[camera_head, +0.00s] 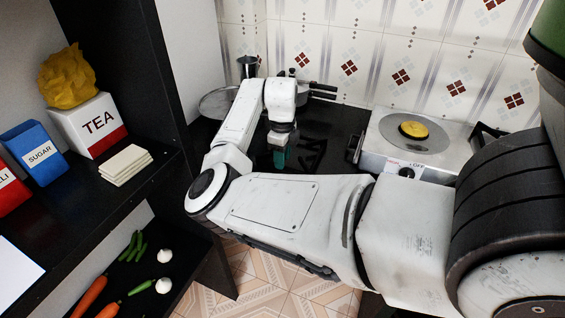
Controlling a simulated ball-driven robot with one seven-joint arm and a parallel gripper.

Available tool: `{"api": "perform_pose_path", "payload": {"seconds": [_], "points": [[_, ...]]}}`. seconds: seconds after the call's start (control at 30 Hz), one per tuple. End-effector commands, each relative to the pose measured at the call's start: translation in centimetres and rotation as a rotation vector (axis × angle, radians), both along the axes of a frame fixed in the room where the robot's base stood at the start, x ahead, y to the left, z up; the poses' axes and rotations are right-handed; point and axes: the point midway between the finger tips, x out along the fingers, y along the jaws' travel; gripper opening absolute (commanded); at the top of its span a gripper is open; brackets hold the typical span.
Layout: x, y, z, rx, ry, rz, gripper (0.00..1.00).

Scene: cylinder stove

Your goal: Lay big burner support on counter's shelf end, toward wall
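My gripper (281,158) hangs pointing down over the black counter (340,125), toward its shelf end. Its green fingertips are small and partly shaded, so I cannot tell whether they are apart or closed. A dark, spoked shape (313,153), perhaps the big burner support, shows just right of the fingers. It is black against the black counter, and I cannot tell whether the gripper touches it. The tiled wall (345,50) stands behind the counter.
A stove (385,158) with a yellow item (413,130) on its round plate stands right. A round metal lid or pan (217,103) and dark cup (248,67) are at the back left. A black shelf (150,170) with tea and sugar boxes borders the left.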

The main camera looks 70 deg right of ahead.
Motion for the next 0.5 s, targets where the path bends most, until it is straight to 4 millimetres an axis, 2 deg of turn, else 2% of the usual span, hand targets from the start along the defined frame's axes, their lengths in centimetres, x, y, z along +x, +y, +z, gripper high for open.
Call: {"api": "perform_pose_path", "payload": {"seconds": [0.1, 0.3, 0.5], "points": [[0.1, 0.0, 2.6, -0.003, -0.003, 0.0, 0.38], [0.1, 0.0, 6.5, -0.002, -0.002, 0.0, 0.38], [0.0, 0.1, 8.8, -0.001, 0.0, 0.0, 0.38]]}}
